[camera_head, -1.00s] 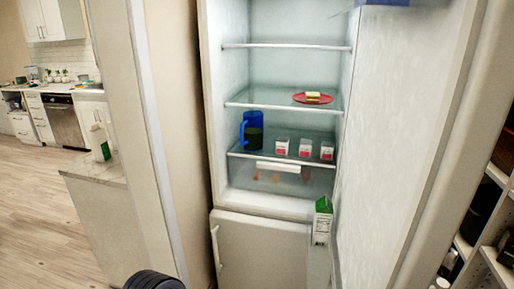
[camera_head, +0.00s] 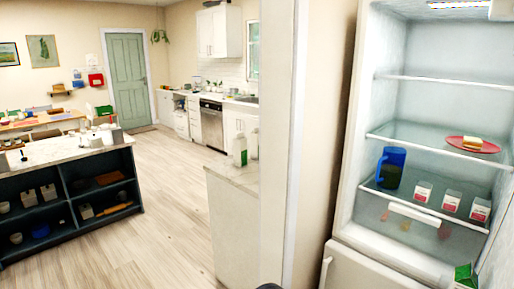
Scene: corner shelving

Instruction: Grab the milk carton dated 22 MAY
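A carton with a green top (camera_head: 465,277) is cut off by the bottom edge at the lower right, by the open fridge; what it rests on cannot be seen. Three small white and red cartons (camera_head: 451,201) stand in a row on a glass fridge shelf. A white and green carton (camera_head: 240,150) stands on the counter end left of the fridge, with a pale carton-like item (camera_head: 254,143) beside it. No date is readable on any of them. Neither of my grippers can be made out in view.
The fridge (camera_head: 348,235) stands open, with a blue jug (camera_head: 390,168) and a red plate (camera_head: 473,145) on its shelves. A wall edge (camera_head: 284,120) separates it from the counter (camera_head: 232,176). A dark island (camera_head: 70,190) is at left; the wooden floor (camera_head: 165,215) between is clear.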

